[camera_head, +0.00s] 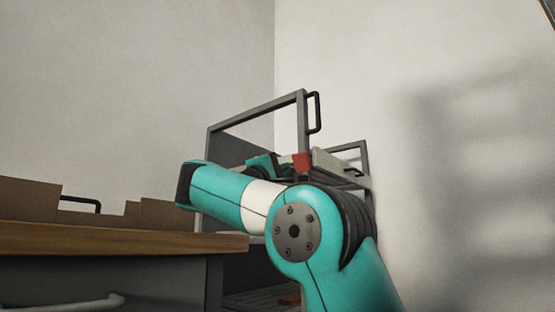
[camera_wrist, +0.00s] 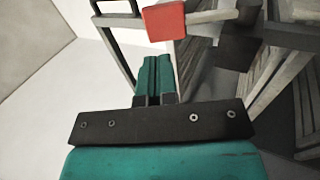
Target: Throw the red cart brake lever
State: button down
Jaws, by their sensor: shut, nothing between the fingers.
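The red brake lever end (camera_head: 302,162) is a small red block on the grey metal cart (camera_head: 303,120). In the wrist view the red block (camera_wrist: 163,21) sits at the top centre, just beyond the fingertips. My gripper (camera_wrist: 154,60) has its two teal fingers together with nothing between them. The fingers point toward the red block, with a visible gap in the picture; I cannot tell the depth. In the head view my gripper (camera_head: 263,163) is partly hidden behind my arm, left of the red block.
The cart frame has a black handle (camera_head: 316,112) at its upper right. A wooden-topped counter (camera_head: 120,237) stands at left, with brown boxes (camera_head: 30,200) on it. A plain wall is behind and to the right. In the wrist view, cart bars crowd the right side.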

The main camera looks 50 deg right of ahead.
aim_at(299, 161)
jog(key=p+x, duration=0.3)
jog(key=x, duration=0.2)
jog(key=shift+d, duration=0.15)
jog(key=shift+d+r, duration=0.25)
jog(key=shift+d, duration=0.25)
jog(key=shift+r, duration=0.1)
